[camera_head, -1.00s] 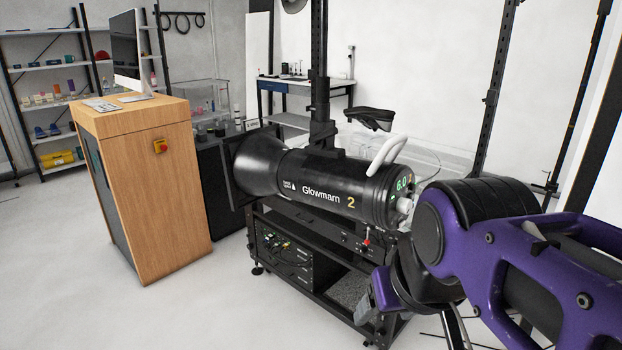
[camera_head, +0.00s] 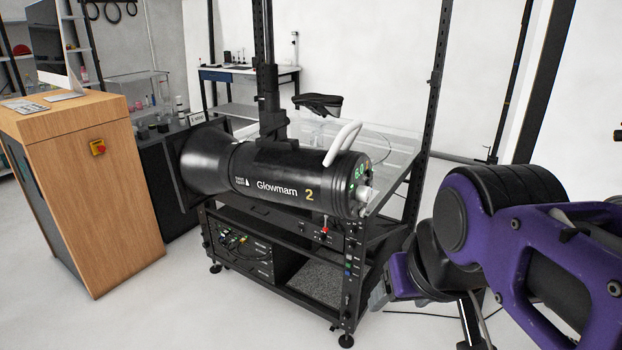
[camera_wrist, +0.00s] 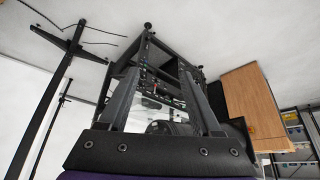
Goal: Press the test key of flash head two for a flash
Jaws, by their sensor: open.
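Flash head two (camera_head: 285,182) is a black cylinder marked "Glowmarn" and "2", lying level on a black rack with its wide mouth to the left. Its rear panel (camera_head: 361,176) faces right, with a green "6.0" readout, small coloured marks and a pale knob-like part. I cannot make out which mark is the test key. A white handle stands on top. In the wrist view my gripper (camera_wrist: 158,78) is open, with two dark fingers apart and nothing seen between them. The rack and a dark rounded body show beyond the fingers. In the head view my purple arm is right of the flash head, apart from it.
The black rack (camera_head: 346,290) stands on feet and carries a unit with cables. A wooden cabinet (camera_head: 95,200) with a red button on yellow is at the left. A black upright post (camera_head: 427,110) rises behind the rear panel. Pale floor is free in front.

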